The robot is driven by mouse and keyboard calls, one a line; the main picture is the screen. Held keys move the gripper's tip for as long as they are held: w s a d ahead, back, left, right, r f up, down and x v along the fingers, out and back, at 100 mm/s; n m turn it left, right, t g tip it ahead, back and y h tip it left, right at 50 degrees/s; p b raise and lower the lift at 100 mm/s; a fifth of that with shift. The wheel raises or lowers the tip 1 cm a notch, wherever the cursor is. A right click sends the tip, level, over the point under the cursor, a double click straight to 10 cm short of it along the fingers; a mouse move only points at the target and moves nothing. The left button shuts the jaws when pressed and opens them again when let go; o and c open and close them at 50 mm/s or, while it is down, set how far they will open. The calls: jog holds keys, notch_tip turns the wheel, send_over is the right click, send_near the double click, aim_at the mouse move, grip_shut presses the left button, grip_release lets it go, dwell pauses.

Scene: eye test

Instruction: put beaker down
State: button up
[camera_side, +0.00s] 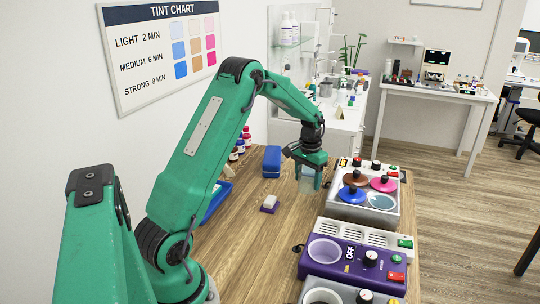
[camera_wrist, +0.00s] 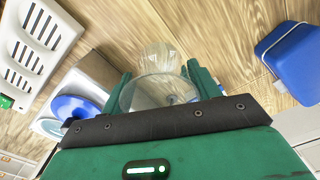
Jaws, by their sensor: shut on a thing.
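My gripper (camera_side: 308,163) hangs over the wooden table near its far right part. It is shut on a clear glass beaker (camera_side: 306,184), which points downward from the jaws and looks roughly upright. In the wrist view the beaker (camera_wrist: 158,92) sits between the two green fingers of my gripper (camera_wrist: 160,78). The beaker looks empty. I cannot tell whether its base touches the wooden table (camera_side: 247,243) or hangs just above it.
Right of the beaker stands a bath unit (camera_side: 388,222) with brown, blue and pink lids. In front are a vented white unit (camera_side: 340,232) and a purple device (camera_side: 313,267). A blue box (camera_side: 272,161) and a small white-and-purple block (camera_side: 270,202) are to the left. Bare wood lies between.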

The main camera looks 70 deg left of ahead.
aim_at(307, 187)
jog(key=shift+f, duration=2)
jog(key=shift+f, duration=0.1)
jog(key=o, duration=1)
jog(key=shift+c, duration=0.2)
notch_tip(307, 187, up, 12)
